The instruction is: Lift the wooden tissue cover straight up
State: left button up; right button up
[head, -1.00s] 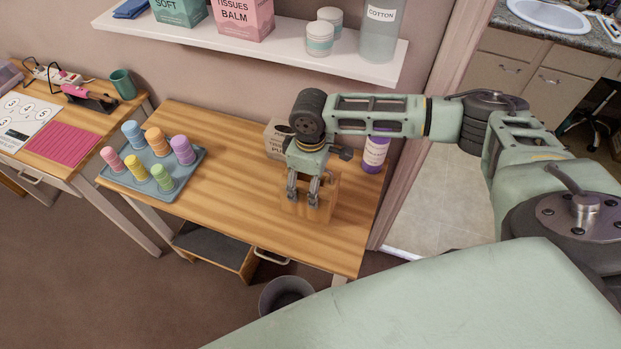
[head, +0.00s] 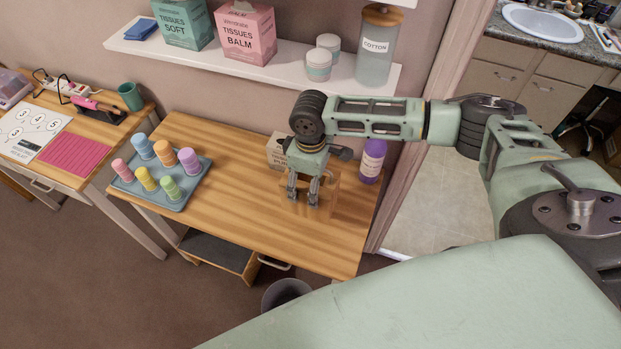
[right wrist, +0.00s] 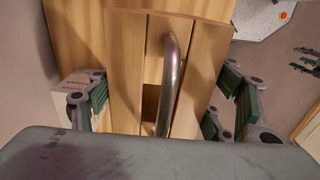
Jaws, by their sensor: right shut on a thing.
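The wooden tissue cover (right wrist: 125,70) has a slatted top with a dark slot in the right wrist view. A curved metal bar (right wrist: 172,75) shows over the slot. In the head view the cover (head: 327,192) is partly hidden by my right gripper and blends with the table. My right gripper (head: 303,195) points down and is shut on the cover, with fingers on either side of it in the right wrist view (right wrist: 158,108). A darker patch lies on the tabletop right of the cover.
The wooden table (head: 235,215) carries a pale tissue box (head: 276,152) behind the gripper, a purple bottle (head: 371,163) to its right, and a blue-grey tray (head: 178,206) of coloured pegs at the left. A white shelf (head: 290,77) with boxes and jars hangs above.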

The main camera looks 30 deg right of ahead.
notch_tip(320, 180, up, 5)
jog(key=p, duration=0.3)
jog(key=shift+f, duration=0.1)
dwell(0.4)
